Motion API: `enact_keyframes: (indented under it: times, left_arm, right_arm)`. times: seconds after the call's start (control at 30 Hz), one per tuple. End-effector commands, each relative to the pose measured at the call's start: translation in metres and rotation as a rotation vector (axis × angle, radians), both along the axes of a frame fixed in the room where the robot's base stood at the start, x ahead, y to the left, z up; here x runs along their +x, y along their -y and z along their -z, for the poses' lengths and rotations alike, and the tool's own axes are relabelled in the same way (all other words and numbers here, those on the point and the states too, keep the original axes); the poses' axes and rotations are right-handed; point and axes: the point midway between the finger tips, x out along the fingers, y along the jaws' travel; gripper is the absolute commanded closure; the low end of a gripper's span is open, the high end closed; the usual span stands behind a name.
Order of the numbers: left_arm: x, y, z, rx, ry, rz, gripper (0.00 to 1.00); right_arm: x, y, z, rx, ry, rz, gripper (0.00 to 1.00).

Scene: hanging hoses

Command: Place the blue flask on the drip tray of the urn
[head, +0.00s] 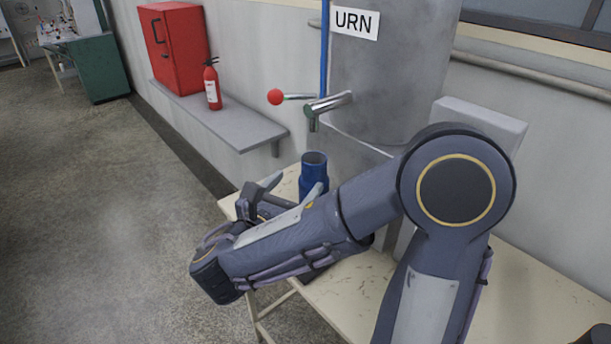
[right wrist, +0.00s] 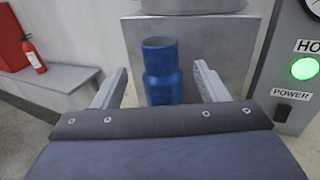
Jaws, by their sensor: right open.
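The blue flask (head: 313,170) stands upright and open-topped below and near the urn's tap (head: 325,106). It also shows in the right wrist view (right wrist: 162,78), in the gap between my fingers. The urn (head: 385,75) is a grey metal cylinder with a "URN" label. My right gripper (head: 290,192) is open, one finger to each side of the flask's line; neither finger visibly touches it. The flask's foot is hidden by my gripper, so I cannot tell what it rests on. I cannot make out the drip tray. My left gripper is not in view.
The urn stands by a worn cream table (head: 350,295). A red-knobbed lever (head: 276,97) sticks out left of the tap. A grey wall shelf (head: 225,125) holds a red cabinet (head: 177,45) and an extinguisher (head: 212,85). A panel with a green light (right wrist: 304,69) stands right.

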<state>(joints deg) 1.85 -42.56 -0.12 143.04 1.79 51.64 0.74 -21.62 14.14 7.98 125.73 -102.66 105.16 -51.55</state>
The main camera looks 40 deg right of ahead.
Motion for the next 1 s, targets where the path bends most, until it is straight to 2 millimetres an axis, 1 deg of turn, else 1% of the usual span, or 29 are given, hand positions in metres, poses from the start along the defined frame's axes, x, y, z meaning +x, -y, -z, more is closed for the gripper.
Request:
enact_keyframes:
  times: [0.03, 0.1, 0.23, 0.3, 0.37, 0.47, 0.5, 0.57, 0.6, 0.67, 0.7, 0.73, 0.8, 0.9, 1.0]
  left_arm:
    - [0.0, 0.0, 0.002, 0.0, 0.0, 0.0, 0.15]
    - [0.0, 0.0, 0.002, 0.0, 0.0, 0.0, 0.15]
    - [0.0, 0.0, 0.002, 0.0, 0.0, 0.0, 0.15]
    - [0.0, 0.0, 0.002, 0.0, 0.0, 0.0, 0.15]
    - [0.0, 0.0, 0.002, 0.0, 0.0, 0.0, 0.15]
    - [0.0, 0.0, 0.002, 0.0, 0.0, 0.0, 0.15]
    - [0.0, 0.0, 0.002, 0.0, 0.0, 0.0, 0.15]
    - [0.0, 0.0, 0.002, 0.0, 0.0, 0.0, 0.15]
    - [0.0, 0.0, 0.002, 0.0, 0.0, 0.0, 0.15]
    - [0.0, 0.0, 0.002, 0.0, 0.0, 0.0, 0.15]
    - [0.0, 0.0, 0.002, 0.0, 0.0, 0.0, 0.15]
    - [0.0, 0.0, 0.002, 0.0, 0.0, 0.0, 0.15]
    - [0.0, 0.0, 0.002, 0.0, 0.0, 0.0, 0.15]
    - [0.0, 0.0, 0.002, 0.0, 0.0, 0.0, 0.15]
    - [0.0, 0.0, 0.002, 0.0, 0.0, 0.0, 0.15]
  right_arm:
    - [-0.002, -0.006, 0.001, 0.0, 0.0, -0.004, 0.33]
    - [-0.005, -0.01, 0.0, 0.0, 0.0, -0.002, 0.33]
    - [-0.007, -0.013, 0.0, 0.001, 0.0, 0.0, 0.33]
    - [-0.011, -0.008, 0.003, 0.028, -0.001, 0.017, 0.33]
    - [-0.02, 0.005, 0.011, 0.096, 0.0, 0.054, 0.33]
    - [-0.054, 0.035, 0.04, 0.33, 0.02, 0.186, 0.33]
    - [-0.074, 0.046, 0.057, 0.464, 0.045, 0.263, 0.33]
    - [-0.107, 0.052, 0.086, 0.698, 0.109, 0.402, 0.33]
    - [-0.129, 0.05, 0.104, 0.864, 0.169, 0.505, 0.33]
    - [-0.156, 0.035, 0.128, 1.112, 0.282, 0.668, 0.33]
    - [-0.17, 0.021, 0.14, 1.272, 0.369, 0.78, 0.33]
    - [-0.177, 0.009, 0.146, 1.388, 0.439, 0.863, 0.33]
    - [-0.185, -0.02, 0.152, 1.634, 0.605, 1.049, 0.33]
    - [-0.182, -0.052, 0.146, 1.915, 0.824, 1.274, 0.33]
    - [-0.175, -0.07, 0.134, 2.1, 0.982, 1.436, 0.33]
